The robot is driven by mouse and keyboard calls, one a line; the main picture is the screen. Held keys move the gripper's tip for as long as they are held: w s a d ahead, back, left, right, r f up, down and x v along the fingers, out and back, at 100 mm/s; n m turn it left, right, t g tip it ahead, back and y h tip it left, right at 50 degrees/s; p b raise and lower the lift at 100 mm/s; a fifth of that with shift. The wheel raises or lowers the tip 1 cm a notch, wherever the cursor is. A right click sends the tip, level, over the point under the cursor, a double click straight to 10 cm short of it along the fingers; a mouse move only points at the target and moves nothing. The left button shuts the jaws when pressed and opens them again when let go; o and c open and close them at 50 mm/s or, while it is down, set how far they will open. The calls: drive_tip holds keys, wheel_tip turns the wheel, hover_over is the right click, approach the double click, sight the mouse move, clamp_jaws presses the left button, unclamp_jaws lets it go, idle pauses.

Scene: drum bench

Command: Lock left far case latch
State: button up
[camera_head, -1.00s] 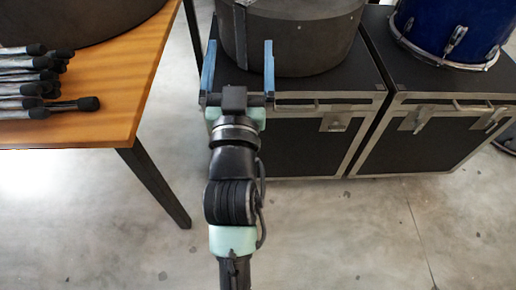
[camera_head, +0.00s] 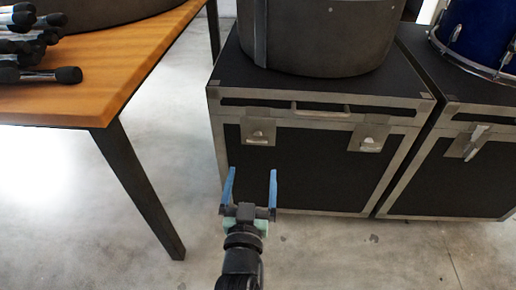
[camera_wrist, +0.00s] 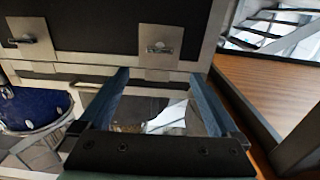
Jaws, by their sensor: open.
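A black case with metal edges (camera_head: 215,130) stands on the floor with two silver latches on its front. The left latch (camera_head: 258,135) is a plate with a small lever; it also shows in the wrist view (camera_wrist: 160,45), where the picture looks turned over. The right latch (camera_head: 369,143) shows at the wrist view's left (camera_wrist: 30,40). Whether either is locked, I cannot tell. My gripper (camera_head: 251,172) is open and empty, its blue fingers pointing at the case, below the left latch in the picture. In the wrist view, the fingertips (camera_wrist: 160,76) lie just below the latch plate.
A dark round drum case (camera_head: 320,40) stands on the case. A second case (camera_head: 450,190), with a tilted latch lever (camera_head: 478,141) and a blue drum (camera_head: 480,40) on top, stands at right. A wooden table (camera_head: 110,85) with mallets (camera_head: 40,75) is at left. Bare floor lies between.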

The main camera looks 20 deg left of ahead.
sight(257, 141)
drive_tip(key=b+x, duration=0.3)
drive_tip(key=x, duration=0.5)
drive_tip(key=shift+w+a+f, duration=0.1)
drive_tip(key=shift+w+f, duration=0.05)
drive_tip(key=shift+w, duration=0.2)
drive_tip(key=shift+b+x, duration=0.5)
drive_tip(key=shift+x, duration=0.45)
drive_tip(key=shift+c, duration=0.3)
drive_tip(key=c, duration=1.3)
